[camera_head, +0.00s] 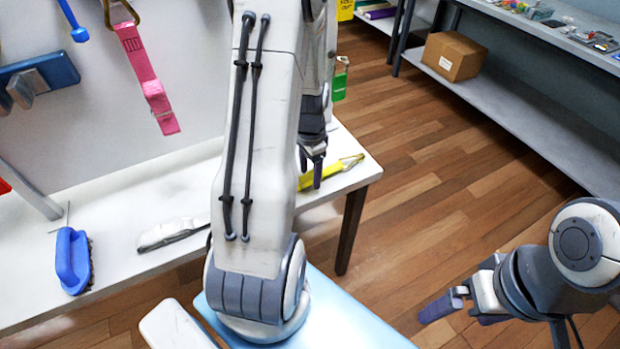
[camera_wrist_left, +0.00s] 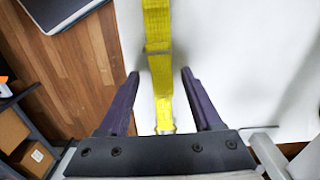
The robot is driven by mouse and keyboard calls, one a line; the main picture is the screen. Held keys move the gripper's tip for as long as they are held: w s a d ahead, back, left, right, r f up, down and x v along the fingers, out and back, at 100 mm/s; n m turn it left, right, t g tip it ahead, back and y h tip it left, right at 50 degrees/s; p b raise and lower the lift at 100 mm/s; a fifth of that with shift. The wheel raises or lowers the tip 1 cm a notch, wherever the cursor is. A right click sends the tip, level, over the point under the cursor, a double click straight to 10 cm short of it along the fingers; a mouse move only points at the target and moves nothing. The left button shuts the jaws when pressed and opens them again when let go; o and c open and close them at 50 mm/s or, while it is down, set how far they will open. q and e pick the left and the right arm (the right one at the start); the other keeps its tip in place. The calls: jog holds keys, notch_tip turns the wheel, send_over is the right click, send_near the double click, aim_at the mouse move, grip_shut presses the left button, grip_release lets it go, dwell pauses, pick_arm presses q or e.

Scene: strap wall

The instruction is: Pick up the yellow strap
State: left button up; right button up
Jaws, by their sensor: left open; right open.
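The yellow strap (camera_head: 335,173) lies on the white table near its right end, partly hidden behind my left arm and gripper. My left gripper (camera_head: 312,172) is over it with its fingers spread. In the left wrist view the yellow strap (camera_wrist_left: 159,52) runs from the top edge down between the two open purple fingers of my left gripper (camera_wrist_left: 160,73), with space on both sides. My right gripper (camera_head: 455,305) is open and empty over the floor at the lower right, far from the strap.
The white table (camera_head: 110,215) also holds a blue-handled brush (camera_head: 73,260) and a pale wrapped item (camera_head: 172,232). A pink strap (camera_head: 148,80) hangs on the wall. A shelf with a cardboard box (camera_head: 455,56) stands at the upper right. Open wooden floor lies between.

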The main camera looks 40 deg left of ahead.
pick_arm(q)
jog(key=shift+f, duration=0.75)
grip_shut()
jog(key=shift+r, duration=0.15)
